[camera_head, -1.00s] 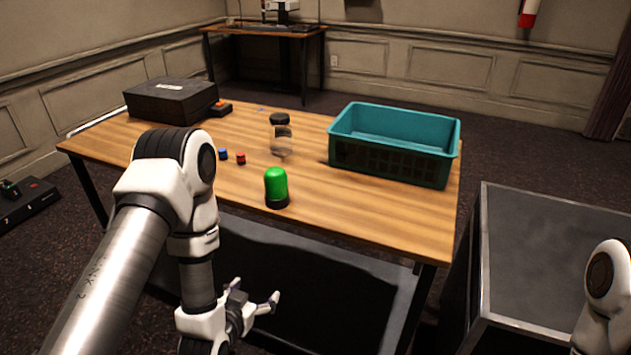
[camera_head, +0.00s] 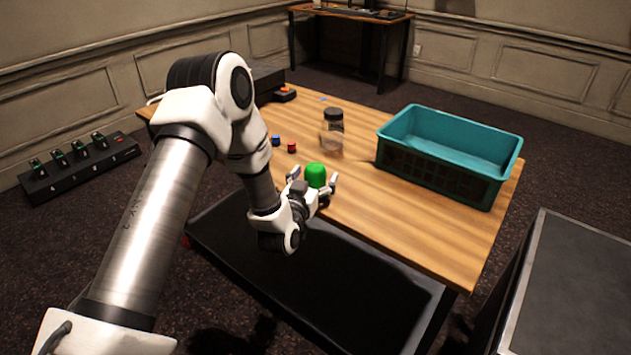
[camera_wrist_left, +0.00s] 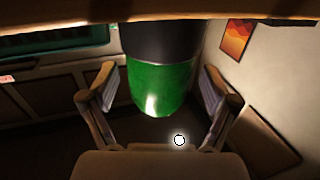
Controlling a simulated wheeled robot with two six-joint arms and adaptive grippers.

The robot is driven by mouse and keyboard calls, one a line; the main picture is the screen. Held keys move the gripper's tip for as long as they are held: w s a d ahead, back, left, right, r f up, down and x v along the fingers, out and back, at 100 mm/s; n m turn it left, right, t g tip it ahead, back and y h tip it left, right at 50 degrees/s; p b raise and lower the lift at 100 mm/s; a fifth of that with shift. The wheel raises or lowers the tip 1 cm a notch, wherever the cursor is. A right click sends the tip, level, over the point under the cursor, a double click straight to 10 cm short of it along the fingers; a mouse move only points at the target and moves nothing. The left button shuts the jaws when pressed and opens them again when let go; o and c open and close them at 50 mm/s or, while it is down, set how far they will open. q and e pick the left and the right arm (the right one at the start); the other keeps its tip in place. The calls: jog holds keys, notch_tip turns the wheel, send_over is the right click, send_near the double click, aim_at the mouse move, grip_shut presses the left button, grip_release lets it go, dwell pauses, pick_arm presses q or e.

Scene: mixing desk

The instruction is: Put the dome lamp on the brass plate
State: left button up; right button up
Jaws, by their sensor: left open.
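The dome lamp (camera_head: 316,171) has a green dome; it stands upright near the front edge of the wooden desk. In the left wrist view the picture is upside down, and the green dome (camera_wrist_left: 160,85) hangs below its black base. My left gripper (camera_head: 313,180) is open at the desk's front edge, with its fingers on either side of the dome. In the wrist view a gap shows between the dome and each finger (camera_wrist_left: 158,103). My fingers and wrist partly hide the lamp in the head view. I cannot make out a brass plate. My right gripper is not in view.
On the desk (camera_head: 400,222) are a teal crate (camera_head: 440,173), a clear jar with a dark lid (camera_head: 333,128), a blue button (camera_head: 276,141) and a red button (camera_head: 292,147). A dark box is partly behind my arm. A black unit (camera_head: 80,168) lies on the floor at left.

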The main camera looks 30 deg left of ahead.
pick_arm(q)
jog(key=shift+w, duration=0.1)
jog(key=c, duration=1.6)
